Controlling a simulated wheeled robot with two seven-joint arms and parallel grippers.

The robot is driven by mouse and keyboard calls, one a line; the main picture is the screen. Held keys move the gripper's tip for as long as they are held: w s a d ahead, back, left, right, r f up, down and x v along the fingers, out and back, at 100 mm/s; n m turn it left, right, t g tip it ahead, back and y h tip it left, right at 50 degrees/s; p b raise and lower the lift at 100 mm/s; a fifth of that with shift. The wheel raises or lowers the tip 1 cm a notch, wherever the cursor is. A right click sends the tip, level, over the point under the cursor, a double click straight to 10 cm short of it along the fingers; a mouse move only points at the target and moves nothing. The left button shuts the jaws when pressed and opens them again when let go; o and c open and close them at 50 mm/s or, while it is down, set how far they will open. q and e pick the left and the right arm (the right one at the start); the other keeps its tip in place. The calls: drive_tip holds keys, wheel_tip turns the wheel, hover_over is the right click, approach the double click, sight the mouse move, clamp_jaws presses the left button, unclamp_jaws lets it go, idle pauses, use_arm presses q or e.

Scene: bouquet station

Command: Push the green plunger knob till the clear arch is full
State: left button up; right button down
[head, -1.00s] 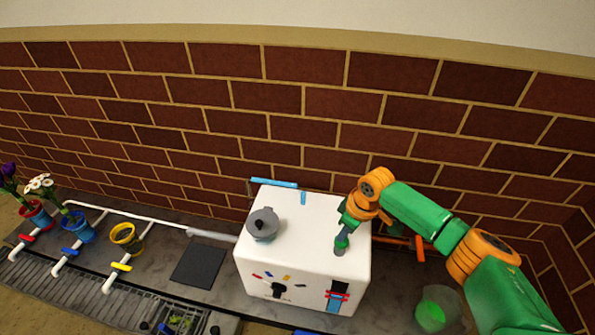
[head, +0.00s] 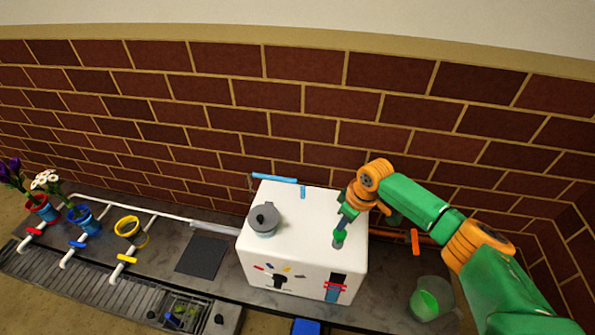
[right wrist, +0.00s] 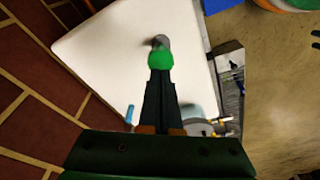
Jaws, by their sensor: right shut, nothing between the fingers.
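The green plunger knob (head: 339,236) stands on top of the white box (head: 290,258), near its right side. It also shows in the right wrist view (right wrist: 161,60), just beyond my fingertips. My right gripper (head: 343,223) is shut and empty, its fingers pointing down at the knob from above. The fingertips overlap the knob in the picture; I cannot tell whether they touch it. A pale, clear-looking tube (head: 215,229) leaves the box's left side toward the white pipe. I cannot make out a clear arch for certain or its fill. My left gripper is out of view.
A clear cup with green contents (head: 430,301) stands to the right. Blue, red and yellow (head: 128,229) pots stand left by white pipes. The brick wall rises close behind the box.

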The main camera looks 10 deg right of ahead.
drive_tip(key=shift+f+b, duration=1.25)
drive_tip(key=shift+f, duration=0.8)
wheel_tip(320, 180, up, 5)
drive_tip(key=p, duration=0.5)
drive_tip(key=shift+p, duration=0.35)
drive_tip(key=shift+f, duration=0.15)
wheel_tip(320, 180, up, 9)
drive_tip(key=p, duration=0.9)
